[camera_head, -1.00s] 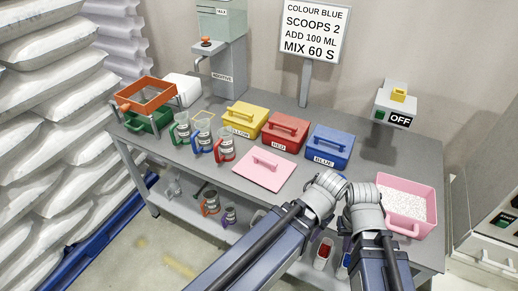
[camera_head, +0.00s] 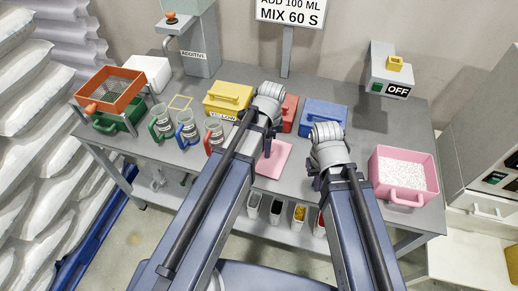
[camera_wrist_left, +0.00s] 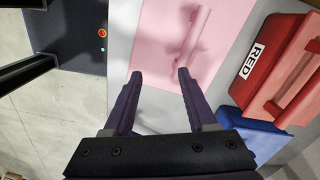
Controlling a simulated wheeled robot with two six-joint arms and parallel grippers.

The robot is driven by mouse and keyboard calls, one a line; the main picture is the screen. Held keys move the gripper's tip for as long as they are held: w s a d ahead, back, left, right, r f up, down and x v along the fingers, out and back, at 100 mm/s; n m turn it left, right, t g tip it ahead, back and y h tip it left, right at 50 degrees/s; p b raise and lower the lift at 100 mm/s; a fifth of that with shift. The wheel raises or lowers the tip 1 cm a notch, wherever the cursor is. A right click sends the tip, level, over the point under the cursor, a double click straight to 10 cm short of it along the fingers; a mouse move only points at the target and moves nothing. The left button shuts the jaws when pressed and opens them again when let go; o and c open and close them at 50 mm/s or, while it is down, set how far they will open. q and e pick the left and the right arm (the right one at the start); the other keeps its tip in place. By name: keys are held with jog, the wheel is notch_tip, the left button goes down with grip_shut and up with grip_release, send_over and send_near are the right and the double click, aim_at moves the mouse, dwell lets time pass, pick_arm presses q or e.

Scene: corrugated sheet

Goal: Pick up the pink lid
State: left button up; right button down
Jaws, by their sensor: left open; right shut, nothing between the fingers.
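The pink lid (camera_head: 273,161) lies flat on the grey table, partly covered by my left arm in the head view. In the left wrist view the lid (camera_wrist_left: 160,30) shows with its raised bar handle (camera_wrist_left: 194,38). My left gripper (camera_wrist_left: 160,74) is open and empty, its fingertips pointing toward the lid's near edge, with the handle beyond them.
Yellow (camera_head: 228,97), red (camera_head: 290,113) and blue (camera_head: 323,114) lidded boxes stand behind the lid. A pink tub (camera_head: 402,164) of white granules is at the right. Several measuring jugs (camera_head: 187,128) and an orange sieve (camera_head: 112,88) are at the left.

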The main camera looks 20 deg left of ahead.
pick_arm(q)
jog(key=w+a+m, duration=0.2)
jog(key=w+a+r+m+p, duration=0.1)
jog(key=w+a+m, duration=0.1)
jog(key=shift+r+m, duration=0.15)
jog(key=shift+m, duration=0.15)
jog(key=f+b, duration=0.8)
jog(key=shift+s+d, duration=0.15)
jog(key=shift+d, duration=0.1)
pick_arm(e)
notch_tip(320, 180, down, 7)
jog(key=shift+r, duration=0.2)
pick_arm(q)
jog(key=shift+r, duration=0.15)
pick_arm(e)
jog(key=shift+r, duration=0.1)
pick_arm(q)
grip_shut()
